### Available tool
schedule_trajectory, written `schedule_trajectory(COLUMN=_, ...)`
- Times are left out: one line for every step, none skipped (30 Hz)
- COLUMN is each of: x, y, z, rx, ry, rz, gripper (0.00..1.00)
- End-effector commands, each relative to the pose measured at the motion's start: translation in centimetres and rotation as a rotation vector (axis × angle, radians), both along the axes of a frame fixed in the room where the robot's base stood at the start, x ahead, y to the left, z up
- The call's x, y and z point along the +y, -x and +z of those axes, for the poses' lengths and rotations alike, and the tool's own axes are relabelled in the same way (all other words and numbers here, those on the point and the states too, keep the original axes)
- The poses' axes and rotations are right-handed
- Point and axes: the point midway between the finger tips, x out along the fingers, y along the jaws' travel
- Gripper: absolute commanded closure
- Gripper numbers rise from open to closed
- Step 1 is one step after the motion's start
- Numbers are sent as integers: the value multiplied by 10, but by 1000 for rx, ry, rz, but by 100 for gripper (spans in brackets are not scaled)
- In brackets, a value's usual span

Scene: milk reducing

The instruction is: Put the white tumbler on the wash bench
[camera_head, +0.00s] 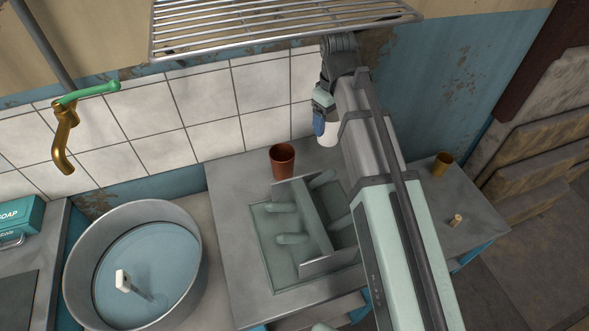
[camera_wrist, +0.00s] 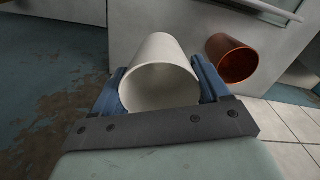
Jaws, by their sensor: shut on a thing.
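My gripper (camera_head: 319,120) is shut on the white tumbler (camera_head: 328,134), near the tiled wall. In the wrist view the tumbler (camera_wrist: 160,58) sits between the two blue fingers (camera_wrist: 160,88), with its open mouth facing the camera. The arm hides part of it in the head view. A grey metal bench (camera_head: 232,185) lies below, with a recessed divided rack on it. I cannot tell the tumbler's height above the bench, or whether it touches it. Which surface is the wash bench is not marked.
A brown cup (camera_head: 283,161) stands at the back of the bench, beside the divided rack (camera_head: 277,262); it shows in the wrist view (camera_wrist: 234,62). A round metal basin (camera_head: 75,275) is at left. A mustard cup (camera_head: 443,163) and small cork-like piece (camera_head: 456,220) are at right. A wire shelf (camera_head: 285,25) hangs above.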

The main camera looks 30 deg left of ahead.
Motion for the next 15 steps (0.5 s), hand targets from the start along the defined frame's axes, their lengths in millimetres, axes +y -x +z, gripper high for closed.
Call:
schedule_trajectory(x=1, y=1, z=-2, rx=0, ry=1, rz=4, gripper=57)
schedule_trajectory(x=1, y=1, z=-4, rx=1, ry=1, rz=5, gripper=57)
schedule_trajectory(x=1, y=1, z=-7, rx=1, ry=1, rz=6, gripper=57)
schedule_trajectory(x=1, y=2, z=-10, rx=2, ry=1, rz=6, gripper=57)
schedule_trajectory(x=1, y=2, z=-13, rx=2, ry=1, rz=6, gripper=57)
schedule_trajectory(x=1, y=2, z=-19, rx=1, ry=1, rz=6, gripper=57)
schedule_trajectory(x=1, y=2, z=-23, rx=2, ry=1, rz=6, gripper=57)
schedule_trajectory(x=1, y=2, z=-28, rx=2, ry=1, rz=5, gripper=57)
schedule_trajectory(x=1, y=2, z=-34, rx=2, ry=1, rz=5, gripper=57)
schedule_trajectory(x=1, y=2, z=-39, rx=2, ry=1, rz=5, gripper=57)
schedule_trajectory(x=1, y=2, z=-44, rx=2, ry=1, rz=5, gripper=57)
schedule_trajectory(x=1, y=2, z=-49, rx=2, ry=1, rz=5, gripper=57)
schedule_trajectory(x=1, y=2, z=-53, rx=2, ry=1, rz=5, gripper=57)
schedule_trajectory(x=1, y=1, z=-55, rx=1, ry=1, rz=5, gripper=57)
schedule_trajectory(x=1, y=1, z=-58, rx=0, ry=1, rz=5, gripper=57)
